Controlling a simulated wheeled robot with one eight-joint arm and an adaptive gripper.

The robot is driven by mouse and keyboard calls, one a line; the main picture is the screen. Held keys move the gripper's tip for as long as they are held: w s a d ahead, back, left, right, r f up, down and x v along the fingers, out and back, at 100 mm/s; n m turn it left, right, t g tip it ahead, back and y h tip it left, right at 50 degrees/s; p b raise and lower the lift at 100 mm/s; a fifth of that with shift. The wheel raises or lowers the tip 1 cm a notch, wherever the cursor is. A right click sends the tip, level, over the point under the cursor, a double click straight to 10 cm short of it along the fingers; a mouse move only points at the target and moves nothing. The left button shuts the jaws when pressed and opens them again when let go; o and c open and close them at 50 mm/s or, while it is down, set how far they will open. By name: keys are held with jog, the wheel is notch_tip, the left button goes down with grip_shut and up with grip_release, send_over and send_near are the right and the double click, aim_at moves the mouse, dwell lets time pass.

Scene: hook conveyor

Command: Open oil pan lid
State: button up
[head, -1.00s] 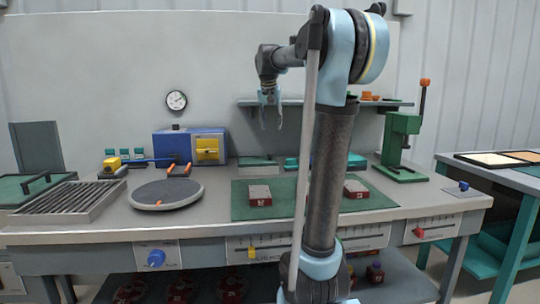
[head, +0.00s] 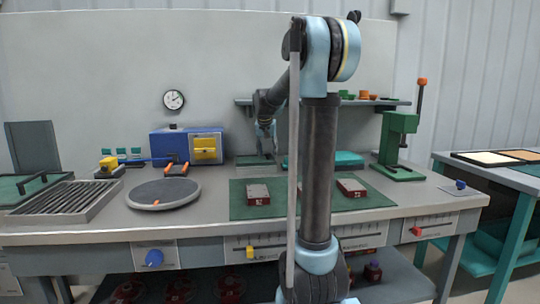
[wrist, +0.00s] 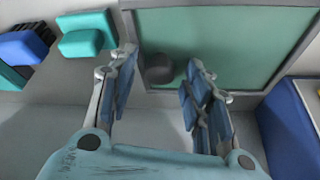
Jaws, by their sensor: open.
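The oil pan lid (wrist: 225,40) appears to be the flat green panel with a grey rim in the upper part of the wrist view. A dark round knob (wrist: 159,70) stands near its lower left edge. In the head view, a shallow green-topped pan (head: 250,161), likely the same one, sits at the back of the bench, partly hidden by my arm. My gripper (wrist: 163,60) is open and empty, its fingertips on either side of the knob in the picture. Whether they touch it or are still above it I cannot tell. In the head view my gripper (head: 265,135) hangs over the pan.
A blue box (head: 188,146) with a yellow front stands left of the pan. Teal boxes (head: 345,160) lie to its right. A green mat (head: 300,203) holds small metal blocks in front.

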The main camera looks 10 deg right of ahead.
jog(key=shift+w+f, duration=0.1)
jog(key=shift+f, duration=0.25)
jog(key=shift+c, duration=0.2)
grip_shut()
jog(key=shift+d, duration=0.3)
jog(key=shift+r, duration=0.1)
